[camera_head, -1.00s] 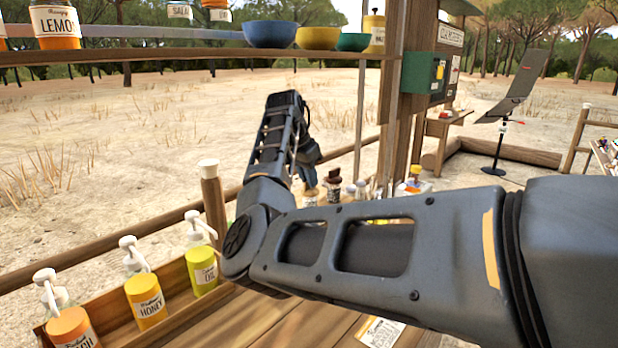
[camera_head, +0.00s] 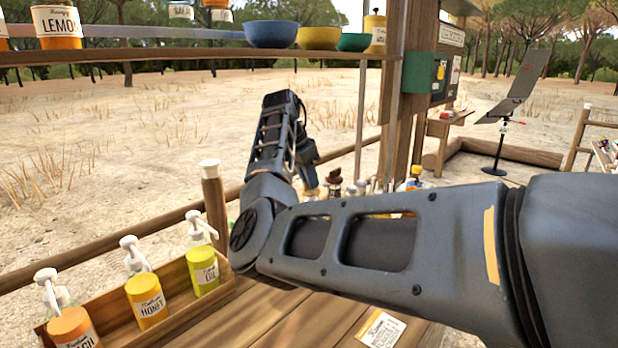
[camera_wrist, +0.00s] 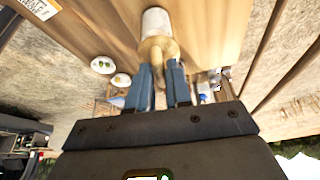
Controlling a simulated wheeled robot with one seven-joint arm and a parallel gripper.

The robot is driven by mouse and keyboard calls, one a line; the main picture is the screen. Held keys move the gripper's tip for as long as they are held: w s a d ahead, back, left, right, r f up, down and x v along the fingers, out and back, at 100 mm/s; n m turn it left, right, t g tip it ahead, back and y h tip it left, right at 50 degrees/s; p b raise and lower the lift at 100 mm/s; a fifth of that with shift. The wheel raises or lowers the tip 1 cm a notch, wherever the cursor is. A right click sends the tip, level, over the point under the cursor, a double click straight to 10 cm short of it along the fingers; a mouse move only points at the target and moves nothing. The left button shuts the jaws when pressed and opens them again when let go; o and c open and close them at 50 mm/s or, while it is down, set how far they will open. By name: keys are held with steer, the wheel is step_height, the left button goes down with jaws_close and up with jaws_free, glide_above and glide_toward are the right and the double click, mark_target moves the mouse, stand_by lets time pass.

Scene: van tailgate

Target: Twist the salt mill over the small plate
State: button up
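In the wrist view my gripper (camera_wrist: 162,82) has its two blue fingers on either side of a tan wooden part of the salt mill (camera_wrist: 157,24). The mill has a wooden collar and a white end that points away from the fingers over the wooden board. The fingers look closed on it. I cannot tell which is the task's plate. In the head view my arm hides the mill and plates almost wholly.
A wooden rack with pump bottles, honey (camera_head: 147,300) among them, stands at the lower left. A shelf (camera_head: 180,55) with jars and bowls runs overhead. A white card (camera_head: 381,329) lies on the wooden top (camera_head: 270,320). Several small containers stand beyond my arm.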

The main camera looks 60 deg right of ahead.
steer(key=o, duration=0.3)
steer(key=shift+w+a+r, duration=0.1)
steer(key=shift+a+r, duration=0.05)
steer(key=shift+r, duration=0.35)
steer(key=w+a+r+b, duration=0.1)
steer(key=a, duration=0.3)
steer(key=w+a+r+b, duration=0.1)
steer(key=w+a+b, duration=0.1)
steer(key=a, duration=0.2)
steer(key=w+a+r+b, duration=0.1)
steer(key=w+a, duration=0.1)
steer(key=a, duration=0.2)
steer(key=shift+w+a+r+b, duration=0.2)
steer(key=shift+r+b, duration=0.1)
steer(key=shift+s, duration=0.15)
